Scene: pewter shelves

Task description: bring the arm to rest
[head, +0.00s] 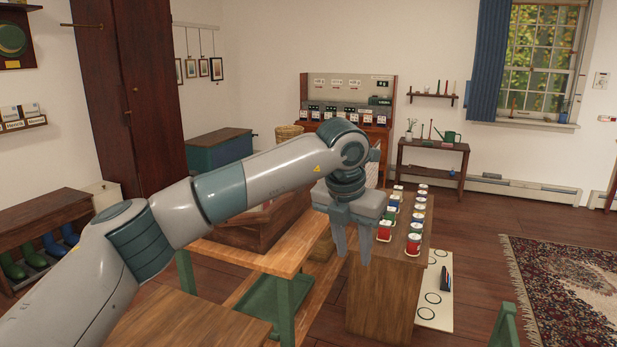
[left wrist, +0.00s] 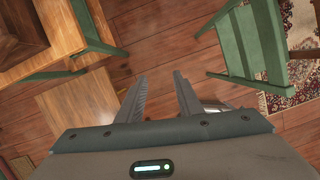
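My left arm (head: 255,185) reaches in from the left across the middle of the head view. My left gripper (head: 354,254) points down beside the cans on the wooden counter (head: 385,290). Its two fingers are apart with nothing between them. In the left wrist view the gripper (left wrist: 158,82) also shows open and empty, above bare floorboards. My right gripper is in neither view.
Several colored cans (head: 413,243) stand in rows on the counter, close to the gripper. A wooden table with green legs (head: 265,258) is left of it. A green chair (left wrist: 245,50) shows in the wrist view. A patterned rug (head: 565,275) lies at right.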

